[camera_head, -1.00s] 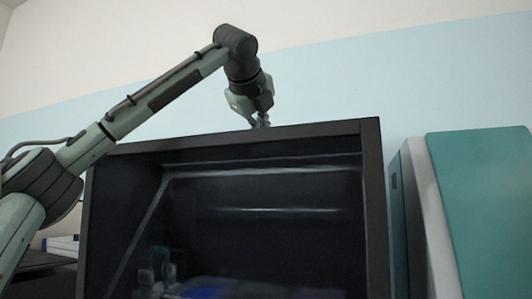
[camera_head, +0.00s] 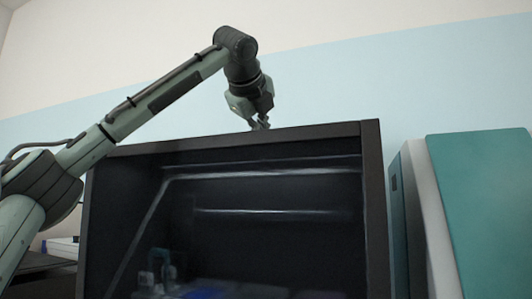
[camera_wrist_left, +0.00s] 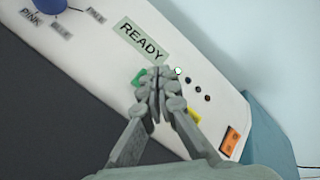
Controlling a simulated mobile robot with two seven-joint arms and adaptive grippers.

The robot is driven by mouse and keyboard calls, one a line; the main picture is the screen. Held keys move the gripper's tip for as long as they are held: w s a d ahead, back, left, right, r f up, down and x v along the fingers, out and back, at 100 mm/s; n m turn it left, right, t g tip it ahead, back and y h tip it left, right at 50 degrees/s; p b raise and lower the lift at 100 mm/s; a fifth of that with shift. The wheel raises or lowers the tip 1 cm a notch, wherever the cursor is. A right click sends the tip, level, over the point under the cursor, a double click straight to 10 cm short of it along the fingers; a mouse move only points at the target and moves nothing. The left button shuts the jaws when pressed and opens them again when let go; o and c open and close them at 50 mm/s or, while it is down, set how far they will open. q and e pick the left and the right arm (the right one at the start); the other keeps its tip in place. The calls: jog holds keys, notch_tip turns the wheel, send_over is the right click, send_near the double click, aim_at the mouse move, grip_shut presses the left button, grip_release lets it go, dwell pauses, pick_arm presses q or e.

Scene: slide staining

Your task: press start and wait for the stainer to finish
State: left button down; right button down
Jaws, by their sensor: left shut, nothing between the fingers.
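The stainer's white control panel (camera_wrist_left: 105,85) fills much of the left wrist view. Its display (camera_wrist_left: 141,41) reads READY. A green button (camera_wrist_left: 139,77) shows partly, beside my left gripper's fingers, which hide some of it. My left gripper (camera_wrist_left: 157,82) is shut and empty, with its tips over the panel just below the display; I cannot tell if they touch it. In the head view my left gripper (camera_head: 260,124) points down at the upper edge of a dark cabinet. My right gripper is not in view.
The panel also has a blue knob (camera_wrist_left: 50,4), a yellow button (camera_wrist_left: 194,116), an orange switch (camera_wrist_left: 230,140) and small lights, one of them white (camera_wrist_left: 178,71). A teal-and-white unit (camera_head: 480,210) stands right.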

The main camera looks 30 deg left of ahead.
pick_arm(q)
jog(key=shift+f, duration=0.15)
jog(key=shift+w+f, duration=0.2)
jog(key=shift+f, duration=0.05)
